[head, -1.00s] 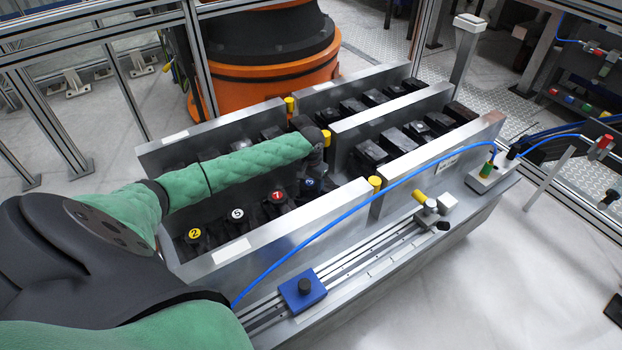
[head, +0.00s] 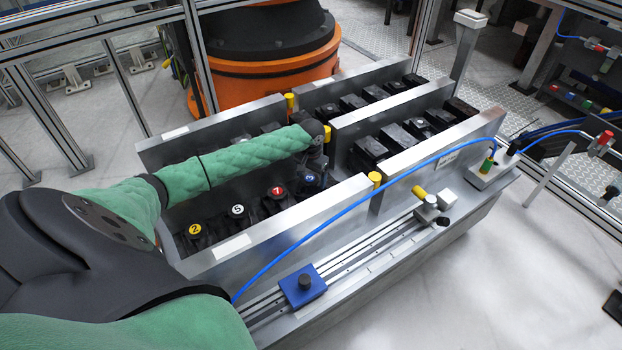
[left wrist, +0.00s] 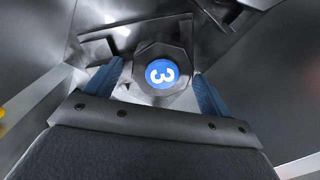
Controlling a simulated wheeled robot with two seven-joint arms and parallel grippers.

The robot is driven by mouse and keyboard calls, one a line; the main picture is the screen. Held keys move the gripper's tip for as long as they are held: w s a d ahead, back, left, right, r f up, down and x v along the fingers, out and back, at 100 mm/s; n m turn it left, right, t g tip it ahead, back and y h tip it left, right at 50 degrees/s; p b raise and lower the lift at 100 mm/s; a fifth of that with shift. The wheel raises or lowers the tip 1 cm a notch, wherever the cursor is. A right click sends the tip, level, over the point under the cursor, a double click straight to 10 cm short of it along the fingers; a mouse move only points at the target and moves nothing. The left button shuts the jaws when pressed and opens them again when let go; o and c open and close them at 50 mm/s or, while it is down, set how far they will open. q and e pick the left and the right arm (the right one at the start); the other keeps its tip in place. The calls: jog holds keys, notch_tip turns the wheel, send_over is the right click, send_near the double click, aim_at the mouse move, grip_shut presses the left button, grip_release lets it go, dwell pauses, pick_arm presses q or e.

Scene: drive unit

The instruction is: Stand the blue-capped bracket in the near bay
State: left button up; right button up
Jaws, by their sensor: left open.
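The blue-capped bracket (head: 309,179) is a dark part with a round blue cap marked 3, at the right end of a row in the front left bay. In the left wrist view its blue cap (left wrist: 161,73) faces the camera, on a dark, many-sided top. My left gripper (left wrist: 160,85) is open, with one blue finger on each side of the cap; I cannot tell whether they touch the bracket. In the head view my left gripper (head: 316,163) hangs down at the bracket, partly hidden by the wrist. The bracket's lower part is hidden. My right gripper is not in view.
Brackets with red (head: 276,192), white (head: 237,210) and yellow (head: 195,230) caps stand left of it. A metal front wall (head: 275,228) borders the row. Dark parts (head: 370,150) fill the right bays. A blue hose (head: 375,192) arches across the front.

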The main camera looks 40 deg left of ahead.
pick_arm(q)
notch_tip(320, 180, up, 11)
dwell(0.4)
jog(key=shift+f, duration=0.1)
